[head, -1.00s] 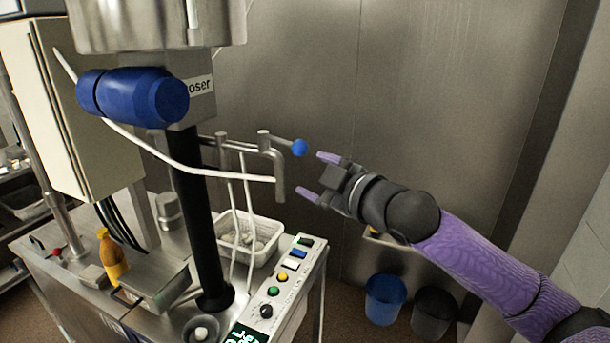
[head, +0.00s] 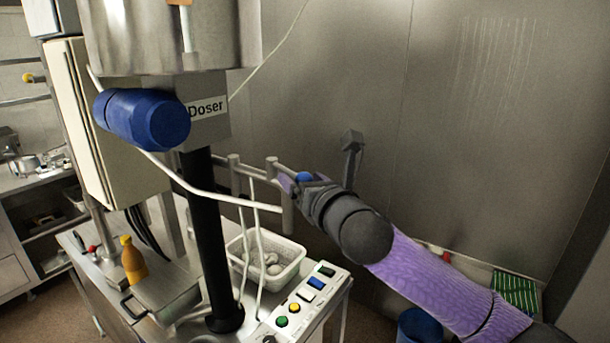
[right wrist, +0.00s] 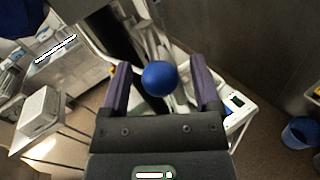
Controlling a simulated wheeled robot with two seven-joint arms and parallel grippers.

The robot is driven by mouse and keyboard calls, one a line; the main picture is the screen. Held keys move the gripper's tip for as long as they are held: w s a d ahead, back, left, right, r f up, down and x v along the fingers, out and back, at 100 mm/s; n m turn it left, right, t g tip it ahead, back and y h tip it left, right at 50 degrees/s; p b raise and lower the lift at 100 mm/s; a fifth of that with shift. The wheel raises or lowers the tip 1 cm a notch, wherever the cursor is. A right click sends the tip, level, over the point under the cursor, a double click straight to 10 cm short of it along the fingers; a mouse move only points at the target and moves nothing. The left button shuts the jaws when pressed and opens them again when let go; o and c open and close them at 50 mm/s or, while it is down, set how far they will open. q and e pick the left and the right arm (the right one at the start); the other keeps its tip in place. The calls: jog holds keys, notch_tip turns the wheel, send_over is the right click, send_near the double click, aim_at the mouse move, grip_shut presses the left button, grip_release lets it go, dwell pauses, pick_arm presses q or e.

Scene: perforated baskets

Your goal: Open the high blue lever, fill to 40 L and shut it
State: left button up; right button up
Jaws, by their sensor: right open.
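The blue ball knob (head: 304,177) of the lever sits at the end of a thin metal rod on the pipework, right of the black column. In the right wrist view the blue knob (right wrist: 159,78) lies between the two purple fingers. My right gripper (head: 291,183) is open around the knob, with the fingers apart from it on both sides; I cannot tell if they touch it. The doser (head: 208,108) with its blue motor stands at left above the column. My left gripper is not in view.
A white perforated basket (head: 265,262) with pale round items stands behind the panel. An orange bottle (head: 132,260) stands on the steel counter at left. A blue bucket (head: 419,326) is on the floor, partly behind my right arm. A steel wall closes the back.

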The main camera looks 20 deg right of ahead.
jog(key=shift+w+a, duration=0.1)
jog(key=shift+w, duration=0.05)
grip_shut()
dwell(1.4)
